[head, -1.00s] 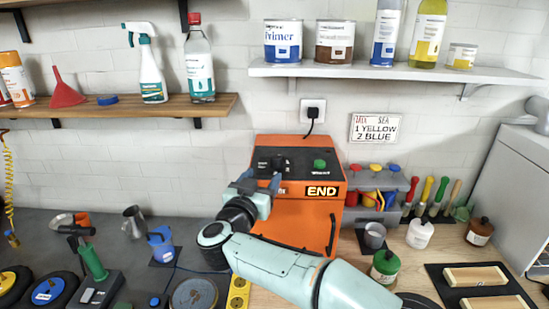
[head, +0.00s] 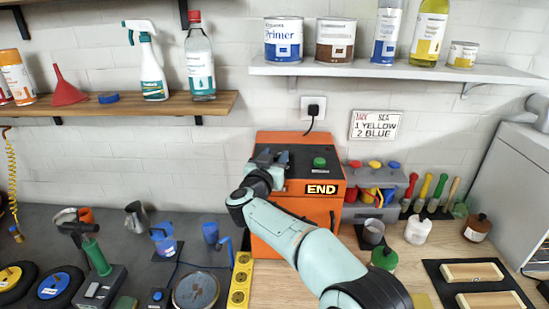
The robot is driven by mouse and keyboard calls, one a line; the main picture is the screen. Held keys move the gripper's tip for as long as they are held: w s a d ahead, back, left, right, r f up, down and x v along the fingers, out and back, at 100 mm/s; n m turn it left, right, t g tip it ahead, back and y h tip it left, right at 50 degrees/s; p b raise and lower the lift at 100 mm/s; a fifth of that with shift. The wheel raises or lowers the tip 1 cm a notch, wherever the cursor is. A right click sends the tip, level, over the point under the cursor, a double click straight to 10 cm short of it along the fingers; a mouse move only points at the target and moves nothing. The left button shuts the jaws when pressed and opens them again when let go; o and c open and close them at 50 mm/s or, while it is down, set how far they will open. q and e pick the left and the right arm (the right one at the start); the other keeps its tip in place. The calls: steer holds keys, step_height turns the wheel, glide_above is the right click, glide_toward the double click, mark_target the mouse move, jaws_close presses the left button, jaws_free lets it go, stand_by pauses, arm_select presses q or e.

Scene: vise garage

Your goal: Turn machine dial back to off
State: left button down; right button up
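The orange machine (head: 290,225) stands against the back wall with a black control panel on top. The panel has a green button (head: 319,162) at the right and a lit "END" display (head: 321,189) on the front edge. My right gripper (head: 272,156) is at the left part of the panel, where the black dial was visible. Its two fingertips are slightly apart, and the gripper covers the dial, so its pointer position and any contact are hidden. My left gripper is not in view.
A white socket with a plugged cable (head: 312,108) is above the machine. A yellow power strip (head: 240,280) and blue clamp (head: 211,232) lie front left. Shelves hang above.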

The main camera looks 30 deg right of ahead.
steer(key=c, duration=0.5)
steer(key=shift+t, duration=0.3)
